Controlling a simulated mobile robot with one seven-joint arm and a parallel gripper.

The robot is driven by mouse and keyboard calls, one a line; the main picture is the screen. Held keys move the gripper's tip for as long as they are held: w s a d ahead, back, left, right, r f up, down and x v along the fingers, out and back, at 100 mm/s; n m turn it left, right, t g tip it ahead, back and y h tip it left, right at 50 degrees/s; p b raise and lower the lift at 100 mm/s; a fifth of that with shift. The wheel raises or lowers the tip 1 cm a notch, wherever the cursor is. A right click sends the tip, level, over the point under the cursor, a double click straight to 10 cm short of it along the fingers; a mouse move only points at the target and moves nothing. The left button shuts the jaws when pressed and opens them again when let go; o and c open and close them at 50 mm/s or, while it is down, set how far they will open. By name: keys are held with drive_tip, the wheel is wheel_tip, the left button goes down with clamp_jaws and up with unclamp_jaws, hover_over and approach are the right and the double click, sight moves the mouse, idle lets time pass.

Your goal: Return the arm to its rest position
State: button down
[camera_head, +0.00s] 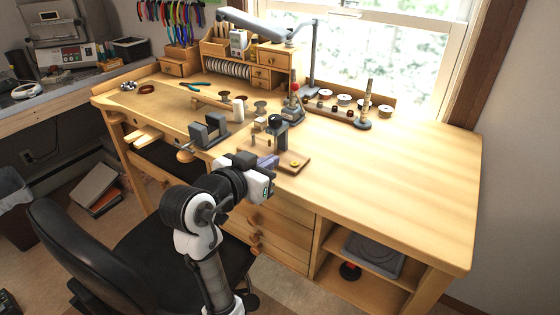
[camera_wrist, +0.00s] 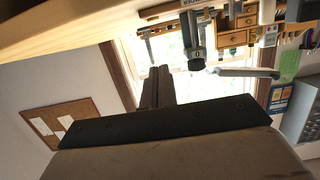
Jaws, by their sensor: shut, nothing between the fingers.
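My arm reaches up from the bottom of the head view and bends toward the front edge of the wooden workbench (camera_head: 400,190). My gripper (camera_head: 268,162) is at that edge, close to a small wooden board with a dark tool on it; whether they touch I cannot tell. In the wrist view my gripper (camera_wrist: 158,72) has its fingers together with nothing between them. The wrist picture is upside down, with the window behind the fingers.
A dark tool (camera_head: 277,132) stands on the board (camera_head: 296,164) beside my gripper. A grey vise (camera_head: 209,131) is to its left. A black chair (camera_head: 90,260) stands left of my arm. Drawers (camera_head: 270,235) lie below the bench top. The bench's right part is clear.

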drive_tip(key=shift+v, duration=0.8)
